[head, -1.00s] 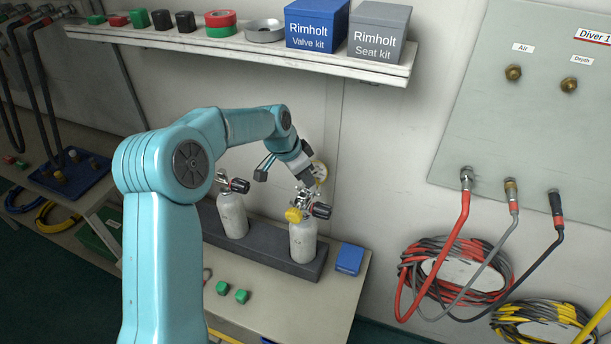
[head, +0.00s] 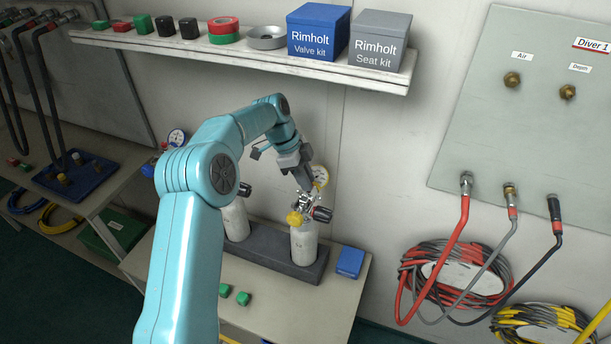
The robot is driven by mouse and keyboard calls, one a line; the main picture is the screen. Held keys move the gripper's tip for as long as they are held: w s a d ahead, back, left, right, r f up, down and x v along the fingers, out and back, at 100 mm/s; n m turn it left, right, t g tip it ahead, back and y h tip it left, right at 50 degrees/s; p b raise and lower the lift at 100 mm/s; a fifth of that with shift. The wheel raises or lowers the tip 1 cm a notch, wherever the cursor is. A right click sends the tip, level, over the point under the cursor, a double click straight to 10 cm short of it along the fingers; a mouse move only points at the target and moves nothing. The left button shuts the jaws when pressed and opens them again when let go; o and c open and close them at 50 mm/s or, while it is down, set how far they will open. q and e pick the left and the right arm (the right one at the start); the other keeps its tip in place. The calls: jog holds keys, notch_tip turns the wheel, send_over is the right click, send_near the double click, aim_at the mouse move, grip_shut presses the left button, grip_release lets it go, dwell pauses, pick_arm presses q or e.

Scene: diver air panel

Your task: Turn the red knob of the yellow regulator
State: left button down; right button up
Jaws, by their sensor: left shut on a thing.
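The yellow regulator (head: 294,218) sits on the valve at the top of the right-hand white cylinder (head: 304,245), with a yellow-rimmed gauge (head: 320,175) behind it. My left gripper (head: 305,189) points down and is shut at the top of this regulator assembly. The red knob does not show clearly; the jaws hide the part they hold, which by its place seems to be this knob. A dark valve handwheel with a reddish band (head: 322,214) sticks out to the right, just below the jaws. My right gripper is not in view.
A second cylinder (head: 235,220) stands to the left in the same dark rack (head: 275,252), partly behind my arm. A blue box (head: 350,262) lies right of the rack. The shelf (head: 250,60) with boxes overhangs behind. Hoses hang at the right.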

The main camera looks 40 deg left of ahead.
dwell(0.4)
pick_arm(q)
jog(key=c, duration=1)
grip_release()
jog(key=shift+r, duration=0.1)
jog(key=shift+a+r, duration=0.2)
jog(key=shift+r, duration=0.15)
jog(key=v, duration=0.6)
jog(key=shift+s+a+r, duration=0.1)
jog(key=shift+r, duration=0.2)
jog(key=shift+s, duration=0.1)
